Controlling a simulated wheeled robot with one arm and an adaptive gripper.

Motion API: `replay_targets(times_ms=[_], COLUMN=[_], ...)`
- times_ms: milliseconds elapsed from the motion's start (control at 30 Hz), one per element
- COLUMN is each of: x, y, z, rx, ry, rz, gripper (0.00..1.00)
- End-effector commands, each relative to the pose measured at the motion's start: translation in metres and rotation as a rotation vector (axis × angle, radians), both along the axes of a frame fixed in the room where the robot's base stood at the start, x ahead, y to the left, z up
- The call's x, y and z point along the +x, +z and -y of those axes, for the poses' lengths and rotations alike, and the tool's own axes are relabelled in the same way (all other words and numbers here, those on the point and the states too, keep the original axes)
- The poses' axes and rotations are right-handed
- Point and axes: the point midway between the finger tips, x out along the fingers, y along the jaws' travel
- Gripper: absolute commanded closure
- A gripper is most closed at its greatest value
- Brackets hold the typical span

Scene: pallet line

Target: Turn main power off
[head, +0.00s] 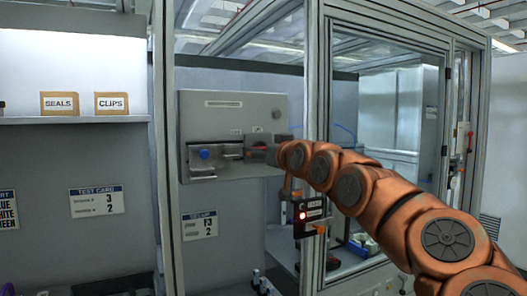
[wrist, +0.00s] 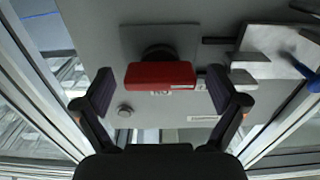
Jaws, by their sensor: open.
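A red switch handle (wrist: 160,76) sits on a dark round hub on a square plate of the grey panel (head: 230,104). In the wrist view it lies crosswise, its long side spanning the gap between my fingers. My gripper (wrist: 160,92) is open, with one finger pad beyond each end of the handle and a small gap at each side. A label beside the handle is partly hidden and I cannot read it surely. In the head view my gripper (head: 262,153) is at the panel's right part and mostly hides the handle.
A metal bracket (head: 202,173) with a blue knob (head: 204,153) is left of my gripper on the panel. A small round button (head: 276,114) is above. A frame post (head: 316,100) stands close right. A black box with a red light (head: 308,214) hangs below.

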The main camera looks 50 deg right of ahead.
Motion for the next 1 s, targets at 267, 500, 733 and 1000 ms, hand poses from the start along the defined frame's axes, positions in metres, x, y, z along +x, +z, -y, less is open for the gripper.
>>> replay_targets(times_ms=[267,500,733,1000], x=[-0.037,-0.073,-0.099,-0.108], y=[0.000,0.000,0.000,0.000], z=[-0.013,-0.026,-0.035,-0.038], rx=[-0.001,-0.001,0.001,0.000], ry=[-0.001,0.000,-0.001,0.001], rz=[0.001,-0.001,0.001,0.000], gripper=[0.04,0.04,0.04,0.04])
